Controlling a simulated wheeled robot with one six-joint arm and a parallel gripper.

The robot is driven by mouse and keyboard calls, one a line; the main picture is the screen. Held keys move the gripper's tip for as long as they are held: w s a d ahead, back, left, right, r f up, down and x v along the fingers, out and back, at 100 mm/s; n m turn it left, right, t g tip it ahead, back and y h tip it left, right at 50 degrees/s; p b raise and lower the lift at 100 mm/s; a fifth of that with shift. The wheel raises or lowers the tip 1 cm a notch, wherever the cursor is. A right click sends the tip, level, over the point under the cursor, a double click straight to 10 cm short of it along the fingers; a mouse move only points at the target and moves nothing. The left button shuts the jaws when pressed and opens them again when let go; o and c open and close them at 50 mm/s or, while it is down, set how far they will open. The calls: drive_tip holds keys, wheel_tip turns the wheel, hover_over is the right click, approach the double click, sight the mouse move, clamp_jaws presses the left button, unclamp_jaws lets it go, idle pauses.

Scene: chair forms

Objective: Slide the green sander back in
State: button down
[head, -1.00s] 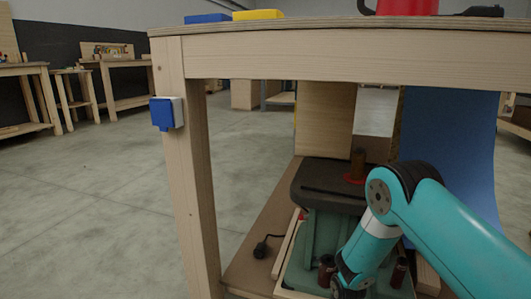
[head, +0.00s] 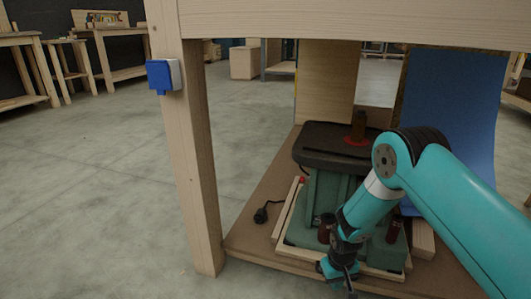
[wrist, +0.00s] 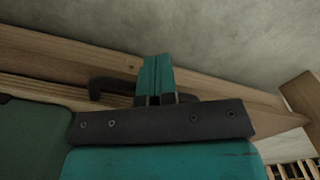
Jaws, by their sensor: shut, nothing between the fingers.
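The green sander (head: 320,190) stands upright on the lower shelf of the workbench, with a dark flat top (head: 330,145) and a brown spindle (head: 358,126) on it. Its green base lies within a light wooden frame (head: 285,215). My gripper (head: 345,283) is low at the front edge of this frame, and my arm covers part of the sander's front. In the wrist view my gripper (wrist: 154,72) is shut and empty, in front of a wooden edge. A dark handle-like bar (wrist: 103,86) is beside and behind the fingers; I cannot tell whether they touch it.
The workbench leg (head: 190,150) with a blue socket box (head: 163,76) stands left of the shelf (head: 245,235). A black plug (head: 262,214) lies on the shelf left of the sander. A blue sheet (head: 450,110) hangs behind at the right.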

drive_tip(key=shift+s+a+r+p, duration=0.1)
drive_tip(key=shift+s+r+p, duration=0.2)
drive_tip(key=shift+r+p, duration=0.6)
drive_tip(key=shift+s+a+r+p, duration=0.15)
drive_tip(key=shift+s+r+p, duration=0.2)
drive_tip(key=shift+r+p, duration=0.55)
drive_tip(key=shift+s+a+r+p, duration=0.1)
drive_tip(key=shift+s+r+p, duration=0.2)
drive_tip(key=shift+r+p, duration=0.6)
drive_tip(key=shift+f, duration=0.15)
drive_tip(key=s+a+r+n+y+p, duration=0.1)
drive_tip(key=s+a+r+p, duration=0.15)
drive_tip(key=r, duration=1.15)
drive_tip(key=s+a+r+y+p, duration=0.1)
drive_tip(key=a+r+p, duration=0.15)
drive_tip(key=r, duration=1.25)
drive_tip(key=s+r+n+y+p, duration=0.3)
drive_tip(key=s+r+p, duration=0.5)
drive_tip(key=s+r, duration=1.6)
wheel_tip(320, 180, up, 38)
drive_tip(key=w+p, duration=0.1)
drive_tip(key=p, duration=3.5)
drive_tip(key=shift+w+d+n+h+p, duration=0.2)
drive_tip(key=shift+w+n+h+p, duration=0.1)
drive_tip(key=shift+w+h, duration=0.1)
